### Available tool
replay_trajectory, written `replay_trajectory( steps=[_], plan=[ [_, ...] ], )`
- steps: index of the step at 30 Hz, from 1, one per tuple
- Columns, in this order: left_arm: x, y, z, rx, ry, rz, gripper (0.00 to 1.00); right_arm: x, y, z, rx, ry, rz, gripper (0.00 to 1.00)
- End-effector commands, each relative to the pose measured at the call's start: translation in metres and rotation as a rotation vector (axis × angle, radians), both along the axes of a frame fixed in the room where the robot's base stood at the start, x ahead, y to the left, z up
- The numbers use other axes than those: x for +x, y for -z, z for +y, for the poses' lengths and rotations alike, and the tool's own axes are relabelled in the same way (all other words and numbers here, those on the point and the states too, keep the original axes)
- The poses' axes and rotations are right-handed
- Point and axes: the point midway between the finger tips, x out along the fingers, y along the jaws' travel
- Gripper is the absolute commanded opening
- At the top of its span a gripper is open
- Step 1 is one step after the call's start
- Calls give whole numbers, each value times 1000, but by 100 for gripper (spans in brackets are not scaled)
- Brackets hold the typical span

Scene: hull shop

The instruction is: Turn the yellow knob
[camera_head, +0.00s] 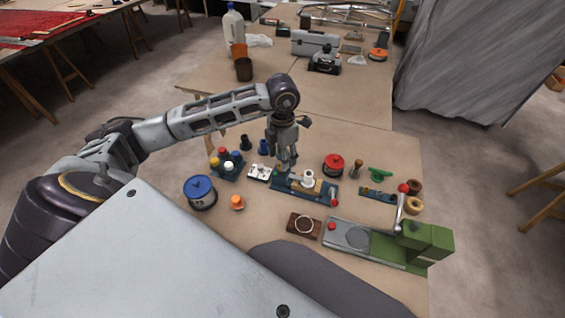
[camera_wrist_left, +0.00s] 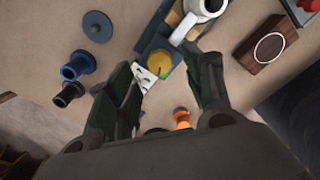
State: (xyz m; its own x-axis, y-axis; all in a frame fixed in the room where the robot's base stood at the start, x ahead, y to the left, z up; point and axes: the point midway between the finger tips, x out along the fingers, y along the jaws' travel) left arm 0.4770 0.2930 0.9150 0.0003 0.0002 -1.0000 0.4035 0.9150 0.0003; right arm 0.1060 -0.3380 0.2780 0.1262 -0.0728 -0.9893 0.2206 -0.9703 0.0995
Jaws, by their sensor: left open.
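The yellow knob (camera_wrist_left: 160,63) sits on a blue base (camera_wrist_left: 150,37), which also shows in the head view (camera_head: 318,193). My left gripper (camera_wrist_left: 166,69) is open, with its two fingers spread on either side of the knob in the wrist view. Whether the fingers touch the knob cannot be told. In the head view the left gripper (camera_head: 284,165) points down over the left end of the blue base and hides the knob. A white cup-shaped part (camera_head: 308,179) stands on the base beside it. My right gripper is not in view.
A white switch plate (camera_head: 259,173) and a block of coloured buttons (camera_head: 227,166) stand close left of the gripper. A red-topped round can (camera_head: 333,165) is to the right. A wooden block with a ring (camera_head: 304,225) and a green machine (camera_head: 424,242) lie nearer me.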

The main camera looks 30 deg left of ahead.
Motion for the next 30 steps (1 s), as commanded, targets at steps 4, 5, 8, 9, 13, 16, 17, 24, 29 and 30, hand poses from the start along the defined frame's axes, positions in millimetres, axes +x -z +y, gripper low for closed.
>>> replay_trajectory(
  steps=[4,5,8,9,13,16,17,24,29,30],
  plan=[
    [-1,19,0,0,1,2,51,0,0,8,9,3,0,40],
    [-1,22,0,0,1,2,51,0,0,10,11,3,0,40],
    [-1,30,0,-1,1,3,51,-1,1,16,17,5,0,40],
    [-1,32,0,-1,1,1,51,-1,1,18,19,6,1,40],
    [0,37,0,0,1,1,51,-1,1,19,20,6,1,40],
    [0,37,0,1,1,0,51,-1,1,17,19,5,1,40],
    [0,38,0,1,1,0,51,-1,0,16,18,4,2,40],
    [0,37,0,0,1,0,42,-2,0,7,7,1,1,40],
    [0,37,0,0,1,0,22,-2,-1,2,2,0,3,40],
    [0,37,0,0,1,0,17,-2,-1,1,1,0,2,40]
  ],
)
